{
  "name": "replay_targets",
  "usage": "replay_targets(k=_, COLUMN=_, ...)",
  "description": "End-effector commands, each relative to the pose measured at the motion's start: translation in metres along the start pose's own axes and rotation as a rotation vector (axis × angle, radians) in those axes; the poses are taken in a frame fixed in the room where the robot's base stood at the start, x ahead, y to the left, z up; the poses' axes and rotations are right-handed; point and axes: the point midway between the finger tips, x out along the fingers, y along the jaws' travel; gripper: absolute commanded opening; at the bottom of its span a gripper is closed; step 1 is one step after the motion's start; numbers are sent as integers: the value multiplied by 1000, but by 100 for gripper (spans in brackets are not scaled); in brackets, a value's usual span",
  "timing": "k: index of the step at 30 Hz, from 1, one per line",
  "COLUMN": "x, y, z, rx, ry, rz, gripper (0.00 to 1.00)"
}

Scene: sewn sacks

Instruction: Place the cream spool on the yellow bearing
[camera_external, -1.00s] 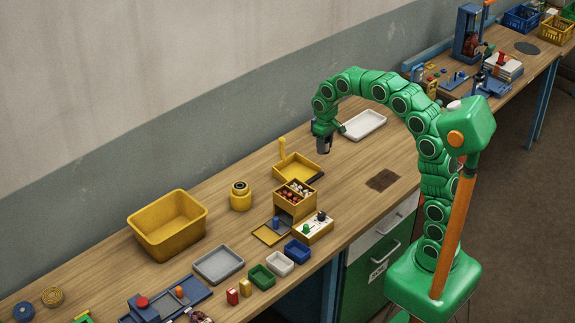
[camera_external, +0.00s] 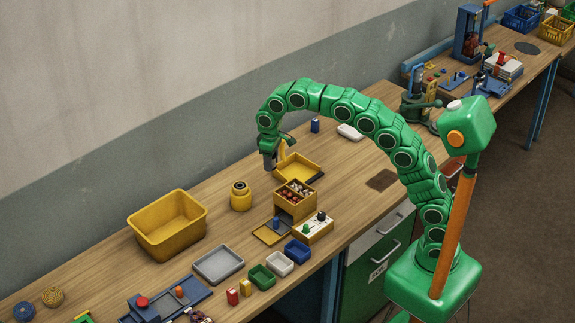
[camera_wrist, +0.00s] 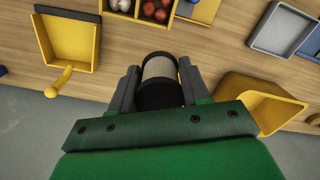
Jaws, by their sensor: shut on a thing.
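My gripper (camera_external: 268,160) hangs above the bench near the back edge, beside the yellow tray. In the wrist view my gripper (camera_wrist: 158,92) is shut on the cream spool (camera_wrist: 158,68), a cream cylinder with dark ends, held between the two grey fingers. The spool is not clear in the external view. The yellow bearing (camera_external: 240,196), a round stepped yellow piece with a dark centre, stands on the bench to the lower left of my gripper, apart from it. In the wrist view I cannot tell the bearing apart from a yellow patch behind the right finger.
A yellow tray with an upright post (camera_external: 296,169) is just right of my gripper. A yellow compartment box (camera_external: 295,207) holds small pieces. A large yellow bin (camera_external: 168,237) stands left of the bearing. Small trays and a grey tray (camera_external: 218,277) lie toward the front.

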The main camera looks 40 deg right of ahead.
Motion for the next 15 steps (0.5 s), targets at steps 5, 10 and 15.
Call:
replay_targets(k=5, x=10, y=1, z=-18, rx=1, ry=-2, rz=-1, gripper=17)
replay_targets(k=10, x=16, y=2, z=-36, rx=1, ry=3, rz=-1, gripper=17)
replay_targets(k=15, x=25, y=2, z=-51, rx=1, ry=-2, rz=0, gripper=17)
